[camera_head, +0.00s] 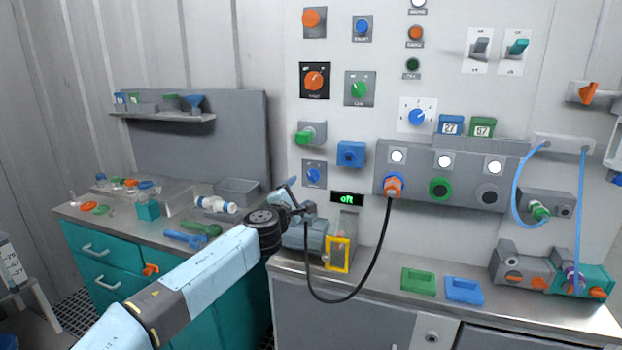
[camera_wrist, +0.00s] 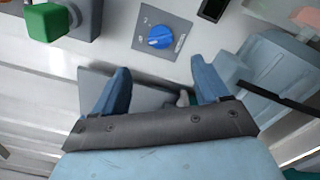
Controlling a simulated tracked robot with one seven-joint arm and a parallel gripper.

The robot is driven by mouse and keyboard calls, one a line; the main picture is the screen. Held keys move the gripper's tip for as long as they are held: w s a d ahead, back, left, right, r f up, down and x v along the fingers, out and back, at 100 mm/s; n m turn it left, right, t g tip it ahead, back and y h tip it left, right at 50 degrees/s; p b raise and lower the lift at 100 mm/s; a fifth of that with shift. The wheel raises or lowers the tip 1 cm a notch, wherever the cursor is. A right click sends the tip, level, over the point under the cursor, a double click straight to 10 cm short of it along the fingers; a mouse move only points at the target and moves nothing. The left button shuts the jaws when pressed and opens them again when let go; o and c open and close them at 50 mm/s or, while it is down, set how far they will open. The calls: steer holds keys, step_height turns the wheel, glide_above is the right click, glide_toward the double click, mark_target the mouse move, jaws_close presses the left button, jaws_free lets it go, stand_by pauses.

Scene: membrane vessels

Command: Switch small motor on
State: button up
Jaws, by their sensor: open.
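A blue rotary knob (camera_head: 314,176) on a grey label plate sits low on the wall panel. It also shows in the wrist view (camera_wrist: 160,37), just beyond my fingertips; its markings are too small to read. My gripper (camera_head: 300,196) is open and empty, just below and left of the knob in the head view. In the wrist view its two blue fingers (camera_wrist: 160,66) are spread below the knob, apart from it. A light blue motor (camera_head: 308,237) stands on the bench beneath, partly hidden by my arm. A small display (camera_head: 347,198) shows green text that looks like "off".
A green knob (camera_head: 304,138) on a grey box is above the blue knob. A blue box (camera_head: 351,154) is to its right. A black cable (camera_head: 375,250) hangs from an orange plug (camera_head: 393,187). Green (camera_head: 418,281) and blue trays (camera_head: 463,291) lie on the bench.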

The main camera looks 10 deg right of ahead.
mark_target(313, 180)
steer(key=x, duration=1.2)
steer(key=shift+d, duration=0.15)
steer(key=shift+c, duration=0.2)
steer(key=shift+f, duration=0.1)
steer(key=c, duration=1)
steer(key=shift+m, duration=0.4)
steer(key=m, duration=0.5)
steer(key=shift+d+f+m, duration=0.1)
steer(key=shift+f+m, duration=0.15)
steer(key=shift+m, duration=0.05)
steer(key=m, duration=0.5)
steer(key=shift+f+m, duration=0.15)
steer(key=shift+m, duration=0.15)
